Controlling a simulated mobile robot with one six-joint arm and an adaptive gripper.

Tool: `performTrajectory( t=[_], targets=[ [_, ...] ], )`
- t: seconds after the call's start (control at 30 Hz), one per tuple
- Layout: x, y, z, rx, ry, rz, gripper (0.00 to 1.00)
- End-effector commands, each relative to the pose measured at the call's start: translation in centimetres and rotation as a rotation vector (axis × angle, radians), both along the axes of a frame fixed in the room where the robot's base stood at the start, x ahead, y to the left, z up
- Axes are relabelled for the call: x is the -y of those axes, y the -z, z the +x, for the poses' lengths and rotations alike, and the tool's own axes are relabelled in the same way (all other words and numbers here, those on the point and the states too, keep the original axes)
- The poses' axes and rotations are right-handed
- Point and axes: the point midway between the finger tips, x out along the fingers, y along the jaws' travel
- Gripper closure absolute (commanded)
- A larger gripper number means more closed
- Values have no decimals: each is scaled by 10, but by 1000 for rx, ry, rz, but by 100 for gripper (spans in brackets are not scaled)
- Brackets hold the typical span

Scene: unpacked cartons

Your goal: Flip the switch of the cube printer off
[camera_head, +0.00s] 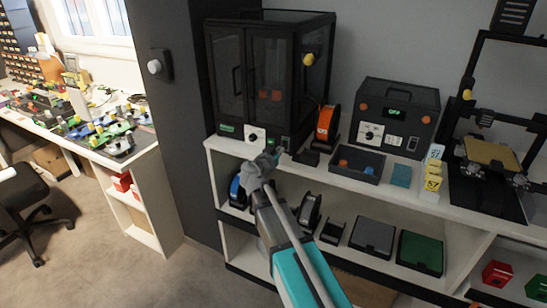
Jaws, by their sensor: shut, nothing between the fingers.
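A black cube-shaped printer (226,82) with glass front doors stands on the white shelf unit. Its lower front carries a green label, a white dial (255,136) and a small panel at the right with a green light (285,141). The switch itself is too small to make out for certain. My gripper (278,152) is shut and empty, just in front of the lower right front of the printer, near that panel. I cannot tell whether its tips touch the printer. My gripper and arm hide part of the shelf edge below it.
An orange spool (327,124) stands right of the printer. Spools and bins fill the lower shelf. A dark pillar (165,110) is at left.

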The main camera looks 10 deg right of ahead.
Motion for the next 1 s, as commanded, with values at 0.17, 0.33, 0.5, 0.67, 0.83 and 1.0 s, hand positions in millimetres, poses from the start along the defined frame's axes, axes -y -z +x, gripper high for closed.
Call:
performTrajectory(
  t=[0.17,0.33,0.5,0.67,0.83,1.0],
  targets=[
    [7,2,11,0,-1,0,100],
    [8,2,12,0,-2,0,100],
    [8,2,12,0,-2,0,100],
    [9,3,14,0,-1,0,100],
    [14,5,20,-1,0,-1,100],
    [14,5,21,0,1,-1,100]
  ],
)
